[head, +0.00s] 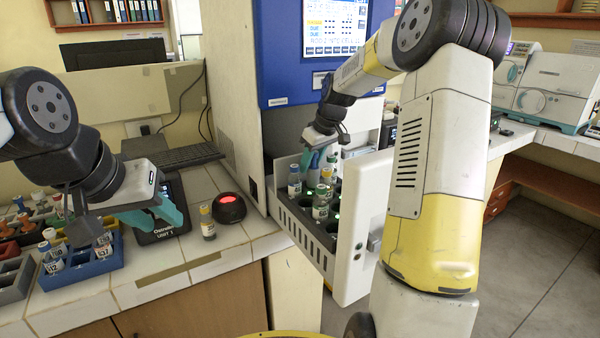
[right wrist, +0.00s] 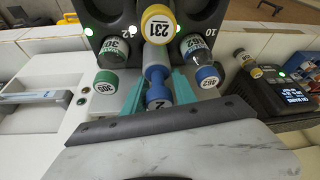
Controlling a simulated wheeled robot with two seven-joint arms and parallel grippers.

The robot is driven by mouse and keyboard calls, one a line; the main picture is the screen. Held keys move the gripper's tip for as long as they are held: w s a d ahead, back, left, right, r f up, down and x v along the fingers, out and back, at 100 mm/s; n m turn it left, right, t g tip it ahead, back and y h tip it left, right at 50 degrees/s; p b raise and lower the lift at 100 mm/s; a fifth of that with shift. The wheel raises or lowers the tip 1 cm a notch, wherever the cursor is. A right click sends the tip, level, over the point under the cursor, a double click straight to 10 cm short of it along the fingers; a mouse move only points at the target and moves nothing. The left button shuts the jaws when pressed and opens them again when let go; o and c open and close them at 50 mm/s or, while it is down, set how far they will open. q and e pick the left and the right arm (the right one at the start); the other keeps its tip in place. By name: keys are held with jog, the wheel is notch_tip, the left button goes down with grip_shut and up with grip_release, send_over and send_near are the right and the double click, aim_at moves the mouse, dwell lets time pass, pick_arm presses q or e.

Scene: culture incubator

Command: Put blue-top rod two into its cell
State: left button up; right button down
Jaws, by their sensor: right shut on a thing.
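A rod with a blue top (right wrist: 158,101) marked 2 stands between the teal fingers of my right gripper (right wrist: 159,92) in the right wrist view. The right gripper (head: 318,157) is shut on it, over the pulled-out incubator drawer (head: 308,236); in the head view the rod is hard to make out. The rod's lower end is hidden behind the yellow-capped vial 231 (right wrist: 158,25), so I cannot tell whether it is in a cell. My left gripper (head: 157,213) appears open and empty over the counter.
Vials with green (right wrist: 106,83) and blue (right wrist: 207,76) caps stand close on either side of the held rod. A yellow-capped vial (head: 207,222) and a black device with a red light (head: 229,208) are on the counter. A blue rack (head: 82,268) stands at left.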

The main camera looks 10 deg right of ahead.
aim_at(312, 167)
jog(key=shift+f, duration=1.6)
jog(key=c, duration=1.3)
grip_release()
jog(key=shift+f, duration=0.15)
jog(key=shift+o, duration=0.2)
jog(key=v, duration=1.2)
jog(key=shift+a, duration=0.1)
